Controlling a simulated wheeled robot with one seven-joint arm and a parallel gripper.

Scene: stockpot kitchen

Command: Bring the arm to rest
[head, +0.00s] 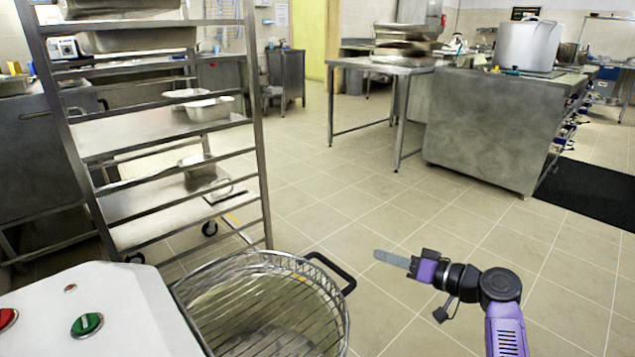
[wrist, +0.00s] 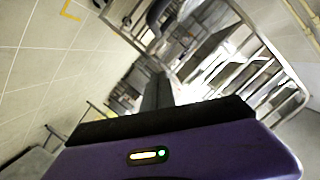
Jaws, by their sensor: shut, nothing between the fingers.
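My purple and black arm reaches up from the lower right of the head view, over the tiled floor. My gripper (head: 391,259) points to the left, with its grey fingers together and nothing between them. In the wrist view the dark fingers of my gripper (wrist: 157,90) also lie close together, beyond the purple wrist housing. The gripper appears to touch nothing.
A machine with a wire-guarded bowl (head: 265,305) and a black handle (head: 333,272) stands just left of my gripper. A metal rack (head: 160,130) is behind it. A steel counter with a stockpot (head: 527,45) stands at the back right. The middle floor is clear.

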